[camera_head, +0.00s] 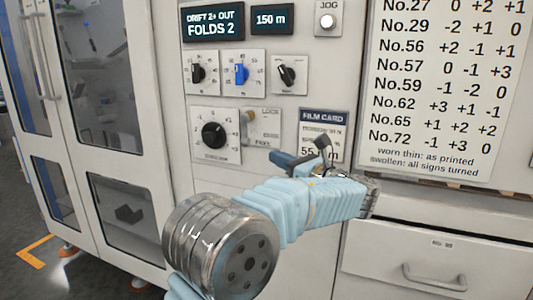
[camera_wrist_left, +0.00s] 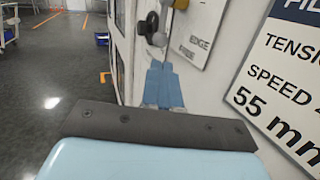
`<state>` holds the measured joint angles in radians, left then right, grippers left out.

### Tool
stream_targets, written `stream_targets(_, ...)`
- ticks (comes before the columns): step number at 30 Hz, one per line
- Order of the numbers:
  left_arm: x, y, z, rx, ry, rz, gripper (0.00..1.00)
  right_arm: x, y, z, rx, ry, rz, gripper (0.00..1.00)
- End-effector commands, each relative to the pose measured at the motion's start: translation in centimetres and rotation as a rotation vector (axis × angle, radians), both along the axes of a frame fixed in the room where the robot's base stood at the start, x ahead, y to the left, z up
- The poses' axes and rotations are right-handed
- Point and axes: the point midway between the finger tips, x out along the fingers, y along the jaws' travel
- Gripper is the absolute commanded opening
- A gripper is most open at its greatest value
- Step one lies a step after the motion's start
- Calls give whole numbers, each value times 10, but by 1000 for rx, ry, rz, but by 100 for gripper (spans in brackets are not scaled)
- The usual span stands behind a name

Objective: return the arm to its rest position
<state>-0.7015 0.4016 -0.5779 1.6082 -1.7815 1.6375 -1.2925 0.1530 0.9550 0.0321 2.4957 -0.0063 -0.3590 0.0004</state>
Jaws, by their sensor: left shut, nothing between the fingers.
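My left arm, with a ribbed light-blue sleeve and a silver joint, reaches across the lower middle of the head view. My left gripper (camera_head: 278,158) is in front of the machine panel, just left of the film card (camera_head: 323,125) and below the small lever (camera_head: 249,124). In the left wrist view, the blue fingers of the gripper (camera_wrist_left: 163,84) are together and hold nothing. I cannot tell the exact gap to the panel. My right gripper is not in view.
The panel has a large black knob (camera_head: 213,134), a blue switch (camera_head: 240,74) and displays. A number chart (camera_head: 450,90) hangs at right above a drawer (camera_head: 430,262). Glass-doored cabinets (camera_head: 105,75) stand at left. The wrist view shows open dark floor (camera_wrist_left: 65,85) at left.

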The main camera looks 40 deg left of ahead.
Motion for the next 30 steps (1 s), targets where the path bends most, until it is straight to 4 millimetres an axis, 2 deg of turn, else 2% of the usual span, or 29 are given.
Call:
stream_targets(3, -3, -26, -2, 1, -1, -5, 0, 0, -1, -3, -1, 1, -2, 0)
stream_targets(9, -8, -50, -3, -1, -1, -3, 0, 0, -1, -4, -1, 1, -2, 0)
stream_targets(16, -8, -54, -4, -2, 2, -3, 0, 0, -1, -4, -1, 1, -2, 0)
stream_targets(19, -2, -54, -21, -32, 20, -24, 0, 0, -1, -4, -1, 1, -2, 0)
stream_targets(20, 2, -54, -32, -53, 31, -38, 0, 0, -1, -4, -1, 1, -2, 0)
stream_targets(23, 18, -54, -90, -172, 81, -95, 0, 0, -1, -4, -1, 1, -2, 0)
stream_targets(26, 26, -59, -174, -365, 132, -141, 0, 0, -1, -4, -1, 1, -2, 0)
stream_targets(27, 25, -63, -210, -455, 147, -150, 0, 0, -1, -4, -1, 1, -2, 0)
stream_targets(29, 19, -70, -263, -593, 160, -145, 0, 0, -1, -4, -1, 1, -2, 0)
stream_targets(30, 11, -76, -297, -690, 163, -130, 0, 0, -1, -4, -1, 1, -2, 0)
